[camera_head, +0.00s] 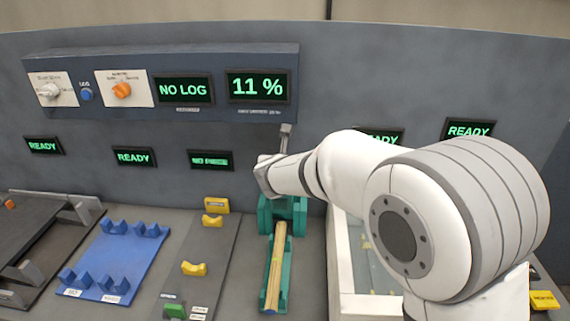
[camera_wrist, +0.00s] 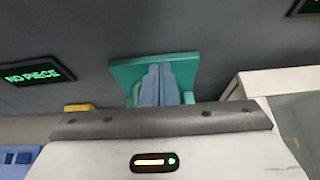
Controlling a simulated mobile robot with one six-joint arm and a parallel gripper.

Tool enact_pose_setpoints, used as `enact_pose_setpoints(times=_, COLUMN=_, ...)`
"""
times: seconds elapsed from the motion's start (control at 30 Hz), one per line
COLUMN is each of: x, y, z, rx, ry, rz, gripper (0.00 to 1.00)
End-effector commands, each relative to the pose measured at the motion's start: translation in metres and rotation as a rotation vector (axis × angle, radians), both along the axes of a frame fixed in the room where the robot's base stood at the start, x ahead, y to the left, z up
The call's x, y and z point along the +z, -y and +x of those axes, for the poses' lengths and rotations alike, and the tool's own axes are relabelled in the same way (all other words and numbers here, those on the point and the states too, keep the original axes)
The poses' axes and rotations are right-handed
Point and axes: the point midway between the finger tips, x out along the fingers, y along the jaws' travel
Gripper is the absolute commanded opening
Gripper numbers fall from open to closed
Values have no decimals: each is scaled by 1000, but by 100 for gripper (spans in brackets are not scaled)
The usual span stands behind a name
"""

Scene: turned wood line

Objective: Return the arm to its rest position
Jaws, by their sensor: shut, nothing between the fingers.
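My gripper (camera_head: 286,130) is at the end of my white arm, in front of the grey panel and above the teal fixture (camera_head: 299,207). In the wrist view the fingers (camera_wrist: 160,70) lie side by side in front of a teal plate (camera_wrist: 190,65). A pale wooden rod (camera_head: 275,268) lies in the teal holder below, apart from my gripper. My arm hides part of the right side of the bench and part of a READY display (camera_head: 384,138).
A control box (camera_head: 140,60) with knobs and displays reading "NO LOG" and "11 %" juts out above left of my gripper. A blue rack (camera_head: 120,262), a grey board (camera_head: 215,255) with yellow rests and a dark tray (camera_head: 40,240) stand left. A white-walled bin (camera_head: 342,270) stands right of the rod.

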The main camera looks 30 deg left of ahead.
Motion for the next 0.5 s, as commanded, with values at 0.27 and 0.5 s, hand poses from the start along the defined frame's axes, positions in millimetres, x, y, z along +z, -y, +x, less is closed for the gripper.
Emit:
enact_pose_setpoints(times=0.27, x=50, y=10, z=-14, rx=0, ry=1, rz=1, gripper=0)
enact_pose_setpoints(times=0.5, x=58, y=14, z=-17, rx=-4, ry=-1, rz=0, gripper=0)
